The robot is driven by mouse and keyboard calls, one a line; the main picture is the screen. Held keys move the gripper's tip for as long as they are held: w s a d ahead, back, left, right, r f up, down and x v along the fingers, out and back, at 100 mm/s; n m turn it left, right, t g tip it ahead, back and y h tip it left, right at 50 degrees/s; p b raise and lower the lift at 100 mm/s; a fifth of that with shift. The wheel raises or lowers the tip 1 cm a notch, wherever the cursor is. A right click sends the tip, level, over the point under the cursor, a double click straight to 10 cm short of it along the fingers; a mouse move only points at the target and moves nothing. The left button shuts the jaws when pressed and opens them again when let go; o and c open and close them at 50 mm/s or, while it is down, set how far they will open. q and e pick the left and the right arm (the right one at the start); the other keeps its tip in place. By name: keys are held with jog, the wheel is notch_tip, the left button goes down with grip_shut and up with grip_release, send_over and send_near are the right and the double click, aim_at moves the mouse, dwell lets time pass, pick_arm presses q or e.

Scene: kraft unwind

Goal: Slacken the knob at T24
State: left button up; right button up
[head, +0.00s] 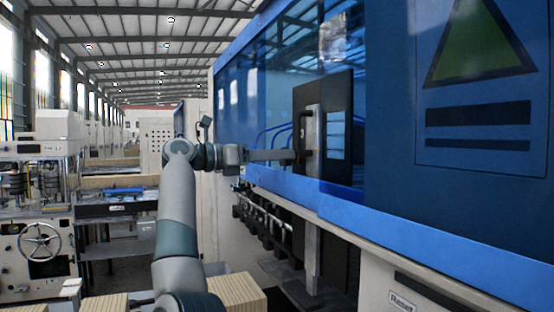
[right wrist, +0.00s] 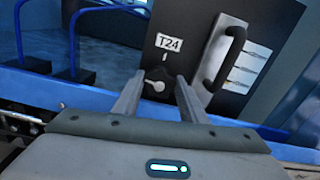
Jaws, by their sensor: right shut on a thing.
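The knob (right wrist: 155,87) is a small pale piece on a dark panel (right wrist: 208,25), below a white T24 label (right wrist: 168,42) in the right wrist view. My right gripper (right wrist: 160,79) has one finger on each side of the knob and is shut on it. In the head view the right gripper (head: 284,155) reaches from the left to the dark panel (head: 338,92) on the blue machine; the knob is too small to make out there. My left gripper is not in view.
A black handle (right wrist: 225,58) stands out from the panel, right of the knob. Blue hoses (right wrist: 75,35) curve at the left. A blue ledge (head: 350,203) runs below the panel. A bench machine with a handwheel (head: 39,241) stands at far left.

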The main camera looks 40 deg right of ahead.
jog(key=shift+w+r+n+b, duration=0.1)
jog(key=shift+n+b, duration=0.2)
jog(key=shift+n, duration=1.5)
jog(key=shift+w+r+n+b, duration=0.1)
jog(key=shift+n+b, duration=0.15)
jog(key=shift+n, duration=1.55)
jog(key=o, duration=0.9)
jog(key=shift+o, duration=0.8)
jog(key=shift+d+f, duration=0.2)
jog(key=shift+d, duration=0.05)
jog(key=shift+a, duration=0.15)
